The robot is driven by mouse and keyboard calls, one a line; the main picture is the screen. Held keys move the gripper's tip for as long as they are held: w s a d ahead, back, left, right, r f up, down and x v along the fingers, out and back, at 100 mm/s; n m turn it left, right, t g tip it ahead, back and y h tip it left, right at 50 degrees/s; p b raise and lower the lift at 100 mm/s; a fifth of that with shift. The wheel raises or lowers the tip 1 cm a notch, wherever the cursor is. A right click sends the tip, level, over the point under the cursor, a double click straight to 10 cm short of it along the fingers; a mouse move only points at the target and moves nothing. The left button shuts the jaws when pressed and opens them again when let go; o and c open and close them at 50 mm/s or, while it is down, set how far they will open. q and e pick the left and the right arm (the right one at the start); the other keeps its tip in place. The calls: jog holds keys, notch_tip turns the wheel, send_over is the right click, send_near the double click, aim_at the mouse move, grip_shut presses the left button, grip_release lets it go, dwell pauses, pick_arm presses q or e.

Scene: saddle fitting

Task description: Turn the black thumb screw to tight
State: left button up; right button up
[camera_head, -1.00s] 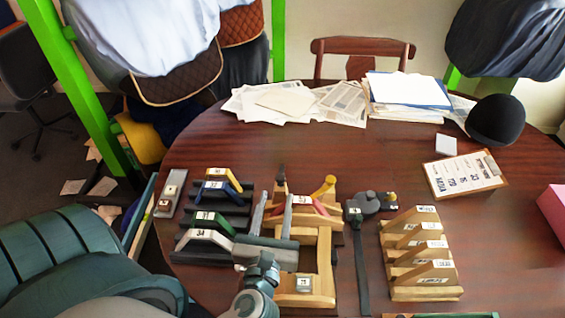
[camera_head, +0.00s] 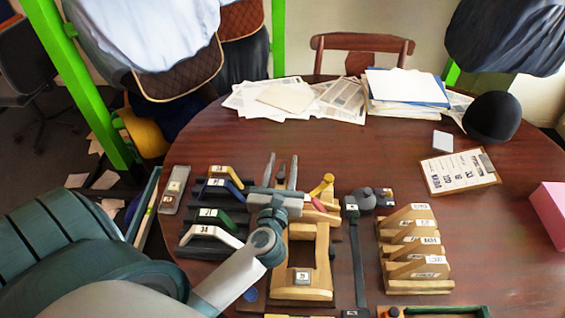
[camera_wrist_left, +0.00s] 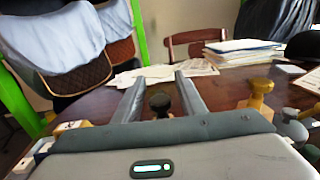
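The black thumb screw (camera_wrist_left: 160,104) shows in the left wrist view as a dark round knob between my two fingers. In the head view it is a small dark shape (camera_head: 281,173) at the far end of the wooden fixture (camera_head: 318,285). My left gripper (camera_head: 282,160) is open, with its fingers pointing away from me over the far part of the fixture. In the left wrist view its fingers (camera_wrist_left: 159,78) stand apart, one on each side of the knob. I cannot tell whether either touches it. My right gripper is not in view.
A yellow knob (camera_head: 322,186) stands right of the fingers. Racks of numbered pieces (camera_head: 206,238) stand at left, a wooden slotted rack (camera_head: 415,287) at right. A black strap-like tool (camera_head: 360,260) lies between. Papers (camera_head: 290,97) and a clipboard (camera_head: 459,172) lie farther back.

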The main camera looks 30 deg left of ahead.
pick_arm(q)
grip_shut()
